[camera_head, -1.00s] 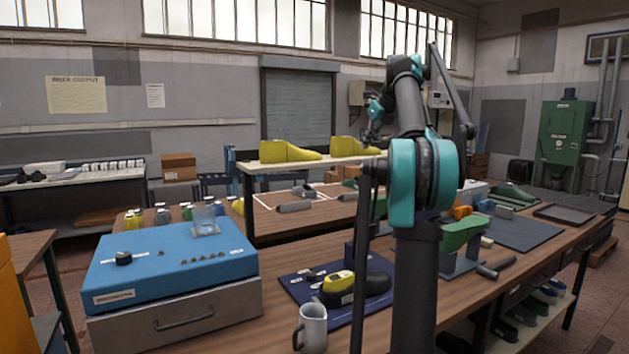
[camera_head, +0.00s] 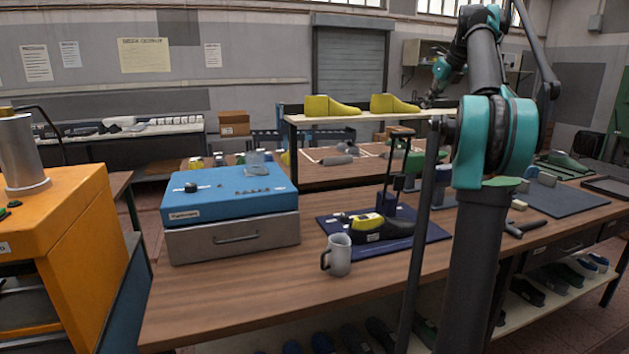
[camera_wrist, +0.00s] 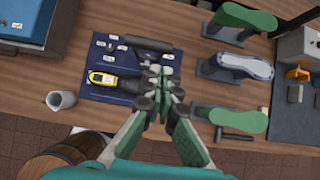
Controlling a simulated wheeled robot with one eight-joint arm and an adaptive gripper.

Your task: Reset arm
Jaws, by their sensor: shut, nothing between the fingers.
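My arm rises on the right of the head view, and my gripper (camera_head: 436,92) is held high near the right end of the raised shelf. In the wrist view my gripper (camera_wrist: 162,97) points down with its fingers shut and nothing between them. Below it is a dark blue mat (camera_wrist: 100,58) with a yellow and black shoe last (camera_wrist: 113,82) and small tools. The mat (camera_head: 432,234) and the yellow and black last (camera_head: 372,228) also show in the head view.
A grey mug (camera_head: 338,255) stands at the mat's front left. A blue-topped drawer box (camera_head: 235,240) is farther left. Yellow lasts (camera_head: 330,106) sit on the raised shelf (camera_head: 365,117). Green lasts (camera_wrist: 238,119) stand on holders. An orange machine (camera_head: 85,230) is at far left. The front table edge is clear.

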